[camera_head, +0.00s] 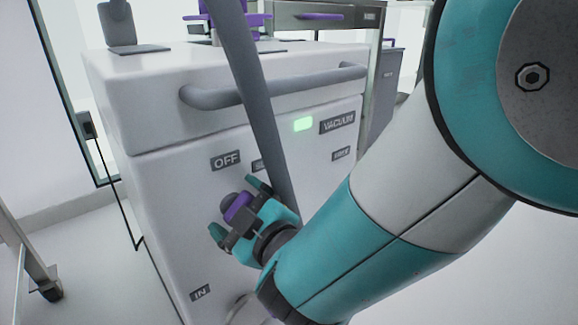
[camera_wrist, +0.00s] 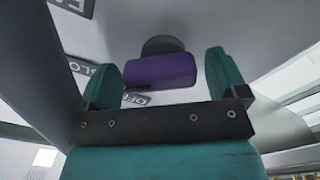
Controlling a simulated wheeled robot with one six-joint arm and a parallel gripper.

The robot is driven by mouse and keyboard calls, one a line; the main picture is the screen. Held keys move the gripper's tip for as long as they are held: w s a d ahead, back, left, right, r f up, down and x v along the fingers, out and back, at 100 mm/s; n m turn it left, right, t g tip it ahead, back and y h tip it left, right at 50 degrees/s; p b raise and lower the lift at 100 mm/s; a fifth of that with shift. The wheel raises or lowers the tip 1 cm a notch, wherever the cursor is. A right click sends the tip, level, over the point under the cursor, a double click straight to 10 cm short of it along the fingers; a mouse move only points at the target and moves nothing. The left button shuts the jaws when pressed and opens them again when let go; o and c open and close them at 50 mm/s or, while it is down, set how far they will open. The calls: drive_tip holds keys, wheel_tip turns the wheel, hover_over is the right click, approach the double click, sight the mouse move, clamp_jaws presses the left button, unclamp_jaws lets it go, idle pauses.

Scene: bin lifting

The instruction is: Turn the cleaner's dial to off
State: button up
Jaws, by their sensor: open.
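The cleaner (camera_head: 180,190) is a white box with a grey handle on its front. Its dial (camera_head: 236,206) is a purple knob on a dark round base, below the OFF label (camera_head: 226,160). In the wrist view the purple dial (camera_wrist: 158,70) lies between the two teal fingers of my gripper (camera_wrist: 164,80), with gaps at both sides. My gripper (camera_head: 236,208) is open around the dial in the head view. Part of another label behind the grey hose is hidden. I cannot tell exactly which label the dial points to.
A grey hose (camera_head: 255,100) runs down the cleaner's front, close to my gripper. The grey handle (camera_head: 270,88) juts out above. A green light (camera_head: 303,124) glows beside the VACUUM label (camera_head: 338,121). A wheeled metal frame (camera_head: 30,265) stands at the left.

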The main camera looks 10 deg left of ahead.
drive_tip(key=c, duration=0.9)
drive_tip(key=shift+c, duration=0.2)
drive_tip(key=n, duration=0.2)
drive_tip(key=n+p, duration=0.1)
drive_tip(key=n, duration=0.2)
drive_tip(key=shift+s+a, duration=0.1)
drive_tip(key=shift+s, duration=0.1)
drive_tip(key=shift+s+a+f+n+p, duration=0.1)
drive_tip(key=shift+n+p, duration=0.2)
drive_tip(key=shift+n, duration=0.95)
drive_tip(key=shift+f+n+p, duration=0.1)
drive_tip(key=shift+n+p, duration=0.15)
drive_tip(key=shift+n, duration=1)
drive_tip(key=o, duration=0.9)
drive_tip(key=shift+o, duration=0.2)
